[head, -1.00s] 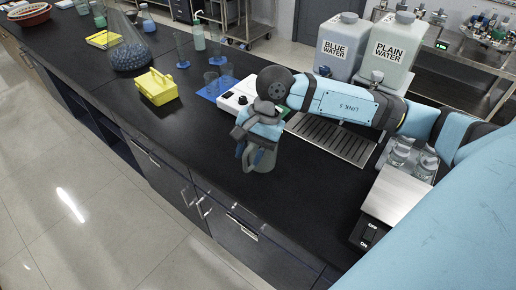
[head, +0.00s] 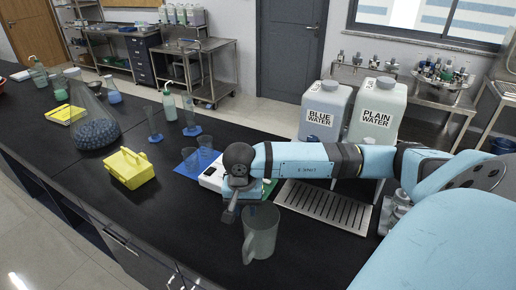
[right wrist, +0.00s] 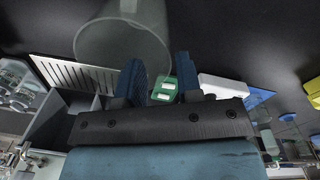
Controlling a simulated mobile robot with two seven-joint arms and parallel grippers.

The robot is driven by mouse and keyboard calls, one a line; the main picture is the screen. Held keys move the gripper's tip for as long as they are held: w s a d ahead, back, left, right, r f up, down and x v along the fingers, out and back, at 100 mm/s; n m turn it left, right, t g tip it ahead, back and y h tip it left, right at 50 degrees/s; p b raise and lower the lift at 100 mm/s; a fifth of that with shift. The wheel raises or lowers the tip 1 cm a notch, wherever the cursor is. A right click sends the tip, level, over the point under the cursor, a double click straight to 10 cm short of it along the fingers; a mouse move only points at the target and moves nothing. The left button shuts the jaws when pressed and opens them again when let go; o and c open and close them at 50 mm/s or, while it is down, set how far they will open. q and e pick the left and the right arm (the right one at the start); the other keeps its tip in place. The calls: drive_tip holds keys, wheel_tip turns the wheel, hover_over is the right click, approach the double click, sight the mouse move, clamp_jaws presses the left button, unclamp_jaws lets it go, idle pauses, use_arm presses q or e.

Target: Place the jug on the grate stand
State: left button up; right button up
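The jug (head: 262,232) is a grey, translucent, handled vessel on the black counter near its front edge, left of and in front of the grate stand. It also shows at the top of the right wrist view (right wrist: 105,42). The grate stand (head: 325,206) is a slotted metal tray below the water containers and looks empty; it shows at the left in the right wrist view (right wrist: 72,74). My right gripper (head: 231,211) is at the jug's upper left. In the right wrist view its fingers (right wrist: 160,75) are apart; whether either touches the jug is unclear. My left gripper is not in view.
The blue water container (head: 324,112) and plain water container (head: 377,112) stand behind the grate. A white device (head: 212,178) is behind my right gripper. A yellow box (head: 130,169) and a large flask (head: 92,124) stand further left. Counter between the yellow box and jug is clear.

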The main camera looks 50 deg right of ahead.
sight(244, 214)
drive_tip(key=shift+f, duration=0.7)
drive_tip(key=shift+w+a+f+p, duration=0.1)
drive_tip(key=shift+f+p, duration=0.25)
drive_tip(key=shift+p, duration=0.05)
wheel_tip(244, 214, down, 4)
drive_tip(key=shift+r+p, duration=0.2)
drive_tip(key=shift+p, duration=0.55)
drive_tip(key=shift+f, duration=0.45)
clamp_jaws()
